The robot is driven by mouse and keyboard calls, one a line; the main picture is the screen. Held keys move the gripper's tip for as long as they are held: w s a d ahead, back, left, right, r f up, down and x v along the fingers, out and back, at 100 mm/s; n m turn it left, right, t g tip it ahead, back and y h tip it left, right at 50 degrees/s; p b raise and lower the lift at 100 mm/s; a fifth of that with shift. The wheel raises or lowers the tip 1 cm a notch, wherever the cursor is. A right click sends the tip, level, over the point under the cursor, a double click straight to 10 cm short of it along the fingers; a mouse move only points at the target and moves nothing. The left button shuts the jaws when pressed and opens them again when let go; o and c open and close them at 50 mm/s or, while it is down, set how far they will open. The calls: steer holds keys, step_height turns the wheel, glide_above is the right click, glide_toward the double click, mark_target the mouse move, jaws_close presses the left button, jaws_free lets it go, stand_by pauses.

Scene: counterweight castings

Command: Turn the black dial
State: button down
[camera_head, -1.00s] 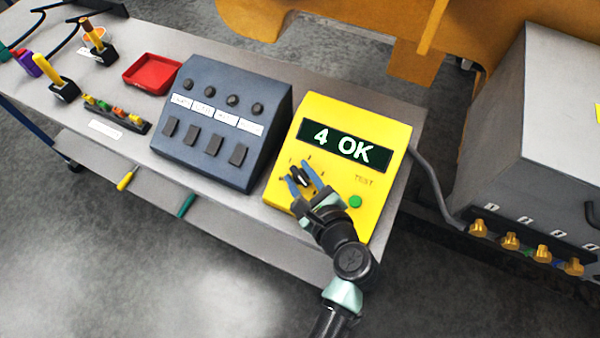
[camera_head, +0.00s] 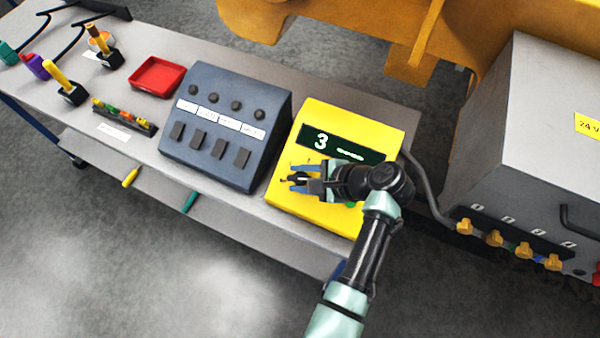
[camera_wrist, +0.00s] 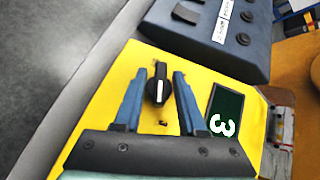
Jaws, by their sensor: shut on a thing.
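The black dial (camera_head: 299,179) is on the sloped face of the yellow box (camera_head: 352,122), below its dark screen (camera_head: 345,150). My gripper (camera_head: 292,178) is shut on the dial, with one blue finger on each side. My wrist covers part of the screen and most of the green button.
A dark blue switch panel (camera_head: 222,155) stands left of the yellow box.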

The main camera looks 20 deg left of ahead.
steer(key=shift+n+g+h, duration=0.4)
steer(key=shift+n+g, duration=0.4)
steer(key=shift+n, duration=0.1)
steer(key=c, duration=0.8)
jaws_free()
steer(key=shift+c, duration=0.2)
steer(key=b+v, duration=0.1)
steer(key=v, duration=1.2)
steer(key=shift+a+r, duration=0.1)
